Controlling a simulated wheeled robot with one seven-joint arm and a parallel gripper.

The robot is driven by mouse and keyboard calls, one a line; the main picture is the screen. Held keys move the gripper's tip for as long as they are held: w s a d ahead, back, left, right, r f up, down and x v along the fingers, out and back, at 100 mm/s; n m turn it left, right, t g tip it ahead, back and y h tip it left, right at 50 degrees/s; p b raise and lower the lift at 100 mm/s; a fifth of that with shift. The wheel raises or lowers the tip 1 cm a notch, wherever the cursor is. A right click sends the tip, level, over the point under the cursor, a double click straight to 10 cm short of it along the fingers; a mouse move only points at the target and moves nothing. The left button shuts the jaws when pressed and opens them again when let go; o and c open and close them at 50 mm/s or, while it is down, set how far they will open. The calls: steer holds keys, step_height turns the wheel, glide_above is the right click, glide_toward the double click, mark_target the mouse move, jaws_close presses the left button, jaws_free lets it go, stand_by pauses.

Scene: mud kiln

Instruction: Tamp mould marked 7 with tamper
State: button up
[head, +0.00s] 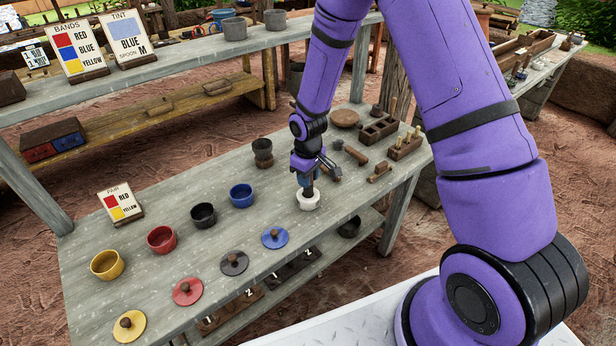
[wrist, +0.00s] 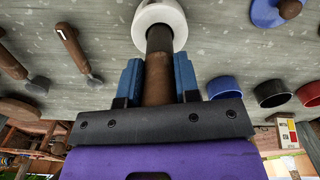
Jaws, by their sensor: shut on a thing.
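My gripper (head: 308,178) is shut on a brown-handled tool with a dark shaft, held upright over the table; its handle (wrist: 158,80) shows between the blue fingers in the wrist view. The tool's lower end goes down into a white round, cup-like piece (head: 308,201) on the tabletop, also at the top of the wrist view (wrist: 160,12). I cannot tell whether the tool touches its bottom. Dark moulds (head: 290,270) with white marks lie on the shelf under the table's front edge. Their marks are partly hidden, and I cannot make out a 7.
Yellow, red, black and blue pots and matching lids (head: 187,291) stand left of my gripper. Right of it lie handled tools (head: 355,154), a compartmented brown block (head: 378,130) and a peg box (head: 405,147). Bare tabletop lies in front of the white piece.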

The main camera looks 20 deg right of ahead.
steer(key=shift+r, duration=0.1)
steer(key=shift+r, duration=4.15)
